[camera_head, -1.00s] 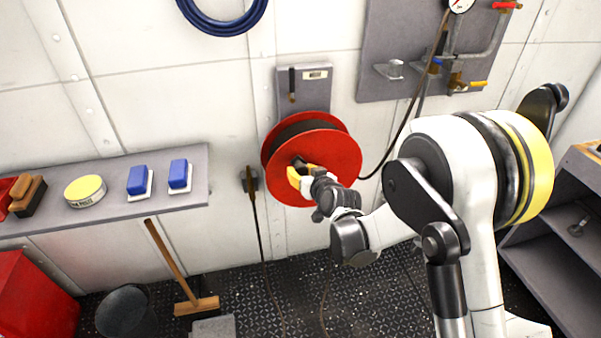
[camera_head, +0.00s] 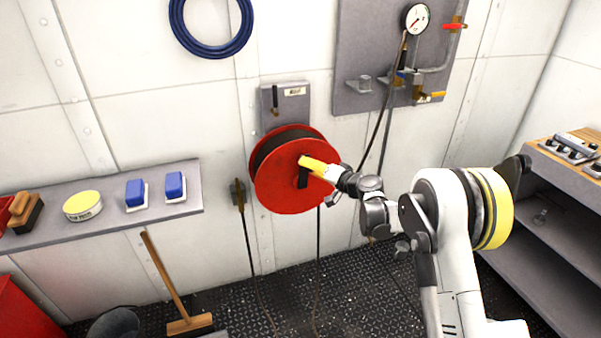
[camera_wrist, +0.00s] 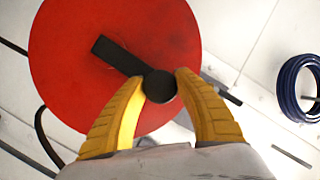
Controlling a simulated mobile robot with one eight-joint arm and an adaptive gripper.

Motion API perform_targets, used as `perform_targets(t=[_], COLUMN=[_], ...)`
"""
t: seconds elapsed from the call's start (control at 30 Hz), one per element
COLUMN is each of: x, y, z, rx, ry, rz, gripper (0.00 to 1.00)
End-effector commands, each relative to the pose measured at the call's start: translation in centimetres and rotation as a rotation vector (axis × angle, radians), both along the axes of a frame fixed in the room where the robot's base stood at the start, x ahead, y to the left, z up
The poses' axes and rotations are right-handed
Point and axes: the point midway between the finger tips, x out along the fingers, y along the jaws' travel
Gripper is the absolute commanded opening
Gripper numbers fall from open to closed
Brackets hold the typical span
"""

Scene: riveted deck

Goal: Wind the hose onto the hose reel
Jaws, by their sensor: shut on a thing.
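The red hose reel (camera_head: 283,192) hangs on the wall below a grey plate. Dark hose (camera_head: 277,146) shows wound behind its front disc. A length of hose (camera_head: 318,238) hangs from below the reel to the floor. My gripper (camera_head: 306,162) is at the reel's front face, its yellow fingers shut on the knob of the black crank (camera_head: 303,180). In the wrist view the gripper (camera_wrist: 161,82) has a finger on each side of the round black knob (camera_wrist: 160,87), and the crank arm (camera_wrist: 117,55) runs up and left across the red disc (camera_wrist: 85,85).
A brass-ended line (camera_head: 239,195) hangs left of the reel. A gauge panel (camera_head: 357,55) is at upper right, with a dark line running down from it. A shelf (camera_head: 110,208) is at left, a broom (camera_head: 165,275) below it. A blue coil (camera_head: 178,38) hangs above.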

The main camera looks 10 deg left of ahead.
Motion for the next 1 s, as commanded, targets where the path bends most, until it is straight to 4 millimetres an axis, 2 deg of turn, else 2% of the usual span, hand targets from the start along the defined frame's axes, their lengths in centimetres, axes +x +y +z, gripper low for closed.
perform_targets(t=[0.2, 0.5, 1.0], x=[1.3, 2.3, 2.8], y=[-2.1, -3.8, -4.5], z=[-0.5, -1.3, -2.0], rx=[0.167, 0.348, 0.454], ry=[0.102, 0.213, 0.280], rz=[-0.005, -0.005, -0.001], gripper=[0.00, 0.00, 0.00])
